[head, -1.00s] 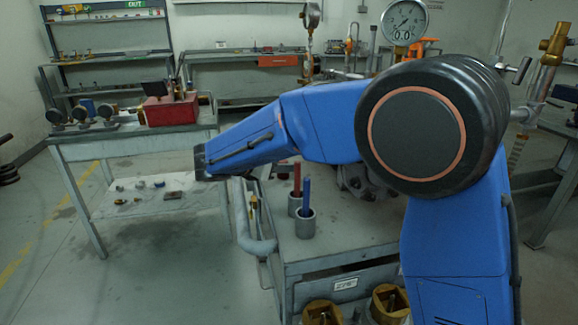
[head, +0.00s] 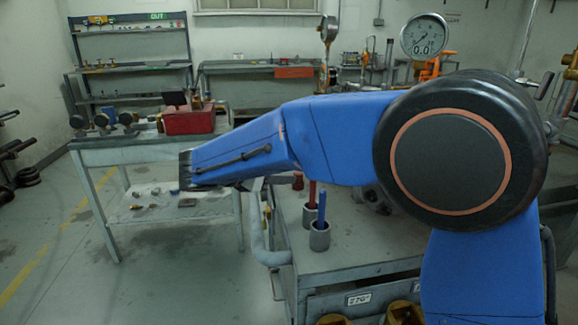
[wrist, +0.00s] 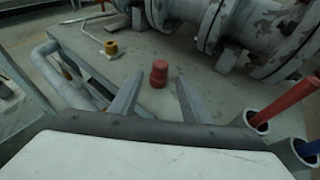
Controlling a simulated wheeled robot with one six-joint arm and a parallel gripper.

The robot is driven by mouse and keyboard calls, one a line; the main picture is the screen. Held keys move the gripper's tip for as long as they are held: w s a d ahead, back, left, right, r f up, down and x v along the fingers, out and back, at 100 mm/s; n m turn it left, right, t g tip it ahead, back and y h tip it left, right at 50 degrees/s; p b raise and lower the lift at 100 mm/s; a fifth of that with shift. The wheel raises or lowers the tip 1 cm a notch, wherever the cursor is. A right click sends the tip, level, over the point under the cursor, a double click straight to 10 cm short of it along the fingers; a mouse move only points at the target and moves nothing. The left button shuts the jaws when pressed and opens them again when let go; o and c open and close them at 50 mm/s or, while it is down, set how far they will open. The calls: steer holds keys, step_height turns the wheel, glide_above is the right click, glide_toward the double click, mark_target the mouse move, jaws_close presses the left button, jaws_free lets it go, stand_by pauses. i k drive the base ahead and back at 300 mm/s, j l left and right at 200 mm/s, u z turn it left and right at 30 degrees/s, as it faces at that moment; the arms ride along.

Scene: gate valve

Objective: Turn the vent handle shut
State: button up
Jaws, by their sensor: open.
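My gripper (wrist: 159,80) is open in the wrist view, its two grey fingers spread above the grey bench top. A small red capped piece (wrist: 159,73) stands upright between and just beyond the fingertips, not visibly gripped. A thin bent rod (wrist: 84,31) and a small yellow piece (wrist: 111,47) lie to the upper left. The large grey flanged valve body (wrist: 240,30) is at the upper right. I cannot tell for certain which piece is the vent handle. In the head view my forearm hides much of the valve, and the gripper's fingers do not show clearly.
Grey cups hold a red rod (wrist: 288,102) and a blue rod (wrist: 312,148) to the right of my gripper. A grey pipe (wrist: 66,71) bends along the bench's left side. A gauge (head: 425,36) reads 0.0. A side table with a red box (head: 188,121) stands left.

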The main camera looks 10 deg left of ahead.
mark_target(543, 87)
steer(key=k+j, duration=0.75)
steer(key=j, duration=0.2)
